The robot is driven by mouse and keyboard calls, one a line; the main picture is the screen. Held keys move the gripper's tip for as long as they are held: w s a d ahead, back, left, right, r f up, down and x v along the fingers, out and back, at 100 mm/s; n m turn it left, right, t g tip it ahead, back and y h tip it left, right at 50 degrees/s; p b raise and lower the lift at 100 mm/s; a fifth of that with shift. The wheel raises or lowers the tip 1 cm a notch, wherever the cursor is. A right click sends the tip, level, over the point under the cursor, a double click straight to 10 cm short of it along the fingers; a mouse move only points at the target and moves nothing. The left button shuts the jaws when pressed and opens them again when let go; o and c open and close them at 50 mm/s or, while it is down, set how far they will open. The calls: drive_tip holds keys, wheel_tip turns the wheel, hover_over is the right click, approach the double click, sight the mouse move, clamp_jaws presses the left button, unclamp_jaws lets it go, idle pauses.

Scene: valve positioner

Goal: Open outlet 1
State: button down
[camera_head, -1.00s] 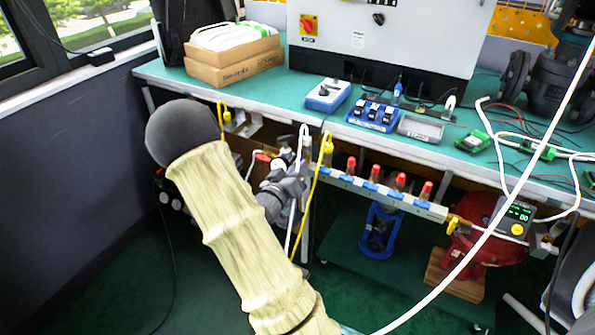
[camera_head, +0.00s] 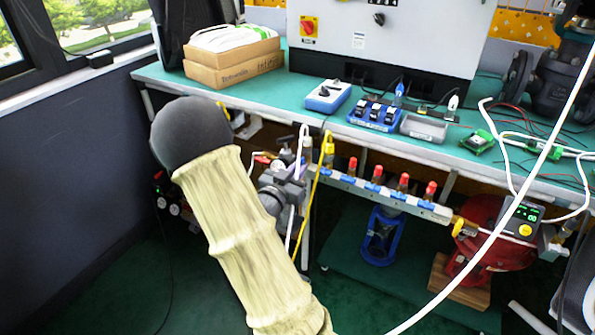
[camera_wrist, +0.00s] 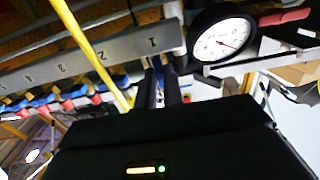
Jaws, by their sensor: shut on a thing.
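The outlet manifold (camera_head: 395,196) is a pale bar along the bench front, with several blue and red outlet valves (camera_head: 403,184). In the wrist view, the bar (camera_wrist: 100,55) carries printed numbers, and the "1" is at its right end. My gripper (camera_head: 284,186) is at the manifold's left end in the head view. In the wrist view, my gripper's dark fingers (camera_wrist: 162,88) point at the bar just under the "1" and are close together, shut on the outlet 1 valve handle. The fingers mostly hide that handle, so its angle cannot be told.
A round pressure gauge (camera_wrist: 222,40) sits close right of my fingers. A yellow tube (camera_wrist: 88,50) crosses the bar to their left. A white hose (camera_head: 470,235) crosses the right foreground. A green-topped bench (camera_head: 230,98) stands above the manifold.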

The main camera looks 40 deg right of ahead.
drive_tip(key=c, duration=1.5)
unclamp_jaws()
drive_tip(key=shift+a, duration=0.1)
drive_tip(key=shift+p+v, duration=3.75)
drive_tip(key=shift+v, duration=4.9)
drive_tip(key=shift+f, duration=0.1)
